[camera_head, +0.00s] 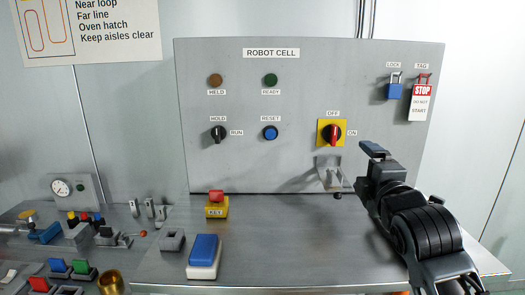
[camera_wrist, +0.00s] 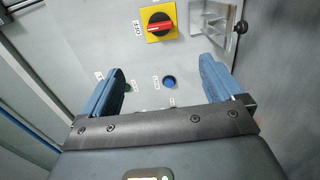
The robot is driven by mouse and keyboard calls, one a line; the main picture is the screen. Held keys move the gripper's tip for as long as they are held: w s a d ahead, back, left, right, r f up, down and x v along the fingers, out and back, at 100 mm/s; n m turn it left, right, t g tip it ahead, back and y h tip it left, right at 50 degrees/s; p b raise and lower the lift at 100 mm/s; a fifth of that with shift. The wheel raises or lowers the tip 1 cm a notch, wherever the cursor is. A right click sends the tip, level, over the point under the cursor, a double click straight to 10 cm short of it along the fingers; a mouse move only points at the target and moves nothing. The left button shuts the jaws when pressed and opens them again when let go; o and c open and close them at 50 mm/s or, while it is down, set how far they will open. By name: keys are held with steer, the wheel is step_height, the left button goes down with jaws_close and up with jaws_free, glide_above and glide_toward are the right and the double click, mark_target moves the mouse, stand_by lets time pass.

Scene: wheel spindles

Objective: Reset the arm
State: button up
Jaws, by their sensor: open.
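My gripper (camera_head: 366,168) is in front of the panel's right part, near the small metal bracket (camera_head: 331,178). In the wrist view its two blue fingers (camera_wrist: 160,80) are apart with nothing between them. The blue RESET button (camera_head: 270,132) is on the grey ROBOT CELL panel; it also shows in the wrist view (camera_wrist: 168,82). The black HOLD/RUN selector (camera_head: 218,134) is left of it. The red switch (camera_head: 333,133) on a yellow plate has its handle in line with OFF. The HELD lamp (camera_head: 215,80) and green READY lamp (camera_head: 270,80) look dark.
A blue padlock (camera_head: 395,91) and a STOP tag (camera_head: 421,103) hang at the panel's upper right. A yellow KEY box (camera_head: 216,207) with a red top and a blue block (camera_head: 203,250) stand on the bench (camera_head: 290,255). Several small controls crowd the left; the bench's middle is clear.

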steer(key=s+a+f+m+g, duration=0.15)
steer(key=s+f+m, duration=0.45)
steer(key=s+f, duration=0.6)
steer(key=s+a+f+m, duration=0.3)
steer(key=s+f+m, duration=0.35)
steer(key=s, duration=0.95)
steer(key=s+d+m+g, duration=0.1)
steer(key=s+d+m, duration=0.1)
steer(key=s, duration=1.1)
steer(key=s+d+r+m, duration=0.1)
steer(key=s+d+m, duration=0.1)
steer(key=s, duration=1.2)
steer(key=shift+r+m+g, duration=0.15)
steer(key=shift+m+g, duration=0.2)
steer(key=shift+m, duration=0.5)
steer(key=shift+d, duration=0.1)
